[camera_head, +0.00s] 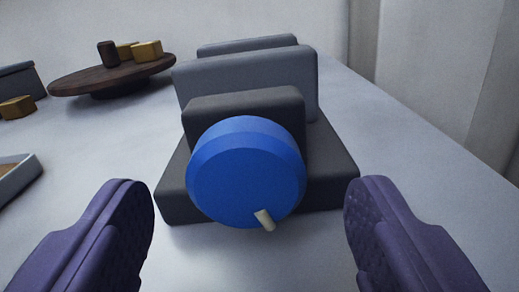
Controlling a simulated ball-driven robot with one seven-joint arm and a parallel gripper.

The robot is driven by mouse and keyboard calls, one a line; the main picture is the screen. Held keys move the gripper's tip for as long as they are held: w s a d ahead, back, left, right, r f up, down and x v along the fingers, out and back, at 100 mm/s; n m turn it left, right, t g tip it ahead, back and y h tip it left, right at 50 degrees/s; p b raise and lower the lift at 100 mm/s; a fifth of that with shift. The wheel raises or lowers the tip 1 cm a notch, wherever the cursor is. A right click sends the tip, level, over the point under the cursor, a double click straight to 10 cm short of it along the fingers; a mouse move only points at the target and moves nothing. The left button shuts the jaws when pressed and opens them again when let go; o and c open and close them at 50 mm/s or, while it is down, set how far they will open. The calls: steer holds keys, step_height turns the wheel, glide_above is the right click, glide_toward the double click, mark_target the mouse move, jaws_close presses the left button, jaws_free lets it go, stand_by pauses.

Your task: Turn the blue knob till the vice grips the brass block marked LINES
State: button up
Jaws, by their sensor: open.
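The blue knob (246,172) faces me on the front of the dark grey vice (334,172), which stands on the pale table. A short cream pointer mark on the knob sits low and right of centre. Behind the knob stand the vice's upright plates, with a larger grey jaw (250,82) in the middle and another plate (247,44) behind it. No block is visible between the jaws; the space there is mostly hidden. My gripper (250,205) is open, its two purple fingers either side of the knob, nearer the camera and not touching it.
Another brass block (17,107) lies at the far left by a grey box (20,79). A tray edge (22,180) shows at left. The table right of the vice is clear.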

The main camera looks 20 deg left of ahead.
steer(key=shift+x, duration=0.95)
steer(key=c, duration=1)
steer(key=shift+c, duration=0.2)
steer(key=m+b, duration=0.1)
steer(key=m, duration=0.5)
steer(key=shift+m, duration=0.3)
steer(key=m+b, duration=0.1)
steer(key=m, duration=0.4)
steer(key=shift+m, duration=0.4)
